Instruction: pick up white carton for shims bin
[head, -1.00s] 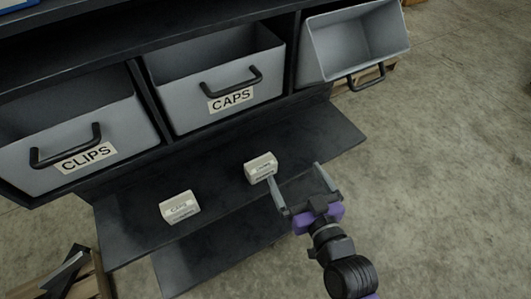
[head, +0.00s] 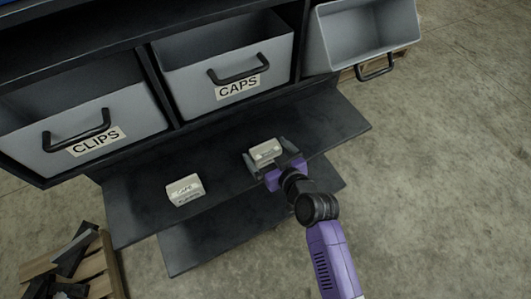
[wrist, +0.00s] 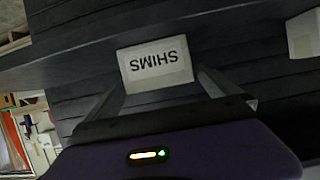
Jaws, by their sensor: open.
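A white carton (head: 266,152) stands on the dark shelf board below the bins. In the wrist view this carton (wrist: 155,66) shows the label SHIMS, upside down. My gripper (head: 267,157) is open, with one finger on each side of the carton. In the wrist view my gripper's fingers (wrist: 160,95) flank the carton and gaps show beside it. A second white carton (head: 185,189), its label reading CAPS, stands to the left on the same board. Part of it also shows at the right edge of the wrist view (wrist: 304,34).
Grey bins labelled CLIPS (head: 85,120) and CAPS (head: 225,75) sit behind the board. A third grey bin (head: 360,35), tilted outward, is at the upper right; no label shows. A wooden pallet with dark parts (head: 75,265) is at lower left. Open floor lies right.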

